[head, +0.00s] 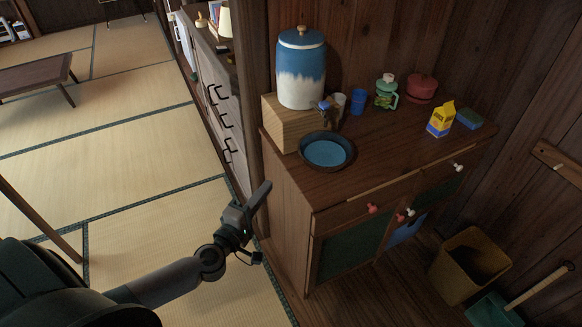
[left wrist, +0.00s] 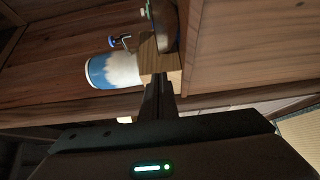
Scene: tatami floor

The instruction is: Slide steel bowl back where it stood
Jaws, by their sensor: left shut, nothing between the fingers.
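A round dark-rimmed bowl (head: 349,153) with a blue inside sits on the cabinet top (head: 385,155), at its left front. It is just in front of the wooden block and below the tap of the blue and white dispenser (head: 302,75). I cannot tell from its look that it is steel. My left gripper (head: 262,189) is shut and empty, left of the cabinet and apart from the bowl. In the left wrist view its shut fingers (left wrist: 160,92) point toward the block, and the bowl's edge (left wrist: 164,28) shows beyond them.
The dispenser stands on a wooden block (head: 283,128). Behind the bowl are a blue cup (head: 358,101), a green jar (head: 386,95), a red pot (head: 421,89) and a yellow carton (head: 440,119). The cabinet top right of the bowl is clear. A bin (head: 458,274) stands on the floor.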

